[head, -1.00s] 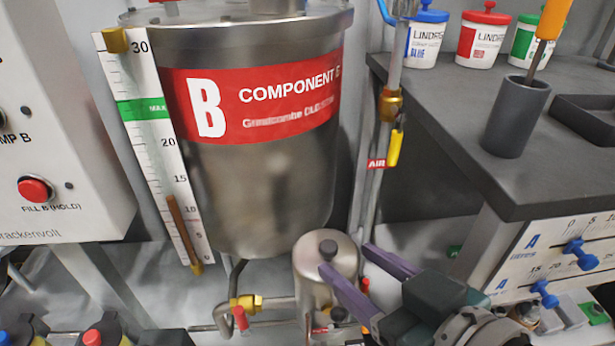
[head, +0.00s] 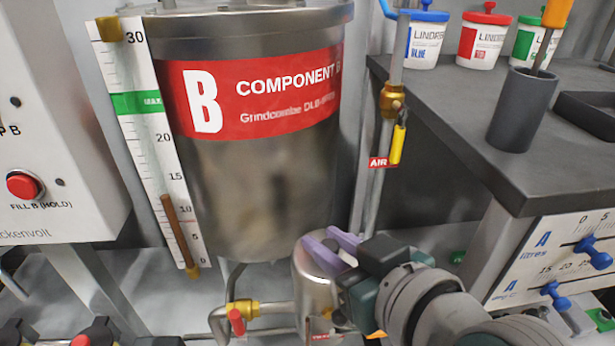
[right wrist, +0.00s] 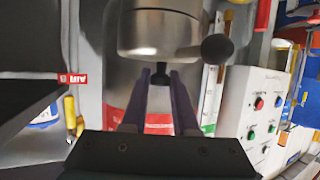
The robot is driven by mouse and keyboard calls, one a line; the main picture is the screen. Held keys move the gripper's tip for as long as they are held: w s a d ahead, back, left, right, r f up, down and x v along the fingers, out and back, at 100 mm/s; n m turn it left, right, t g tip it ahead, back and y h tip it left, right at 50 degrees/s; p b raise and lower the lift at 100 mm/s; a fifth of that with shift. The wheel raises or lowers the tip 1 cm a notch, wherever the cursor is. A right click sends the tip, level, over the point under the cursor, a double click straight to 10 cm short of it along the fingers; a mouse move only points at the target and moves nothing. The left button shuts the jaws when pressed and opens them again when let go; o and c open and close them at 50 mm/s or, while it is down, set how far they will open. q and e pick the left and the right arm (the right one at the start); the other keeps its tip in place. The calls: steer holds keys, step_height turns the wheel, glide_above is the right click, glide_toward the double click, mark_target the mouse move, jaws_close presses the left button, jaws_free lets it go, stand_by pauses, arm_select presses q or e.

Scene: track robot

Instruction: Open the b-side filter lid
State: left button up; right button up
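The b-side filter is a small steel canister (head: 311,282) standing below and in front of the big steel tank marked B (head: 265,190). Its domed top is largely hidden by my right gripper (head: 319,237) in the head view. The inverted right wrist view shows the steel lid (right wrist: 150,51) seated on the canister, with a black knob (right wrist: 160,76) on its top. My right gripper's purple fingers (right wrist: 160,73) are apart, one on each side of this knob. Contact with it cannot be made out. My left gripper is not in view.
A second black ball knob (right wrist: 217,47) stands beside the canister. A pipe with a red-handled brass valve (head: 238,312) runs left of it. An upright air pipe with a yellow handle (head: 397,144) and a dark bench (head: 450,100) stand at right.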

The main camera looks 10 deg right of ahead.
jaws_close()
stand_by(0.9)
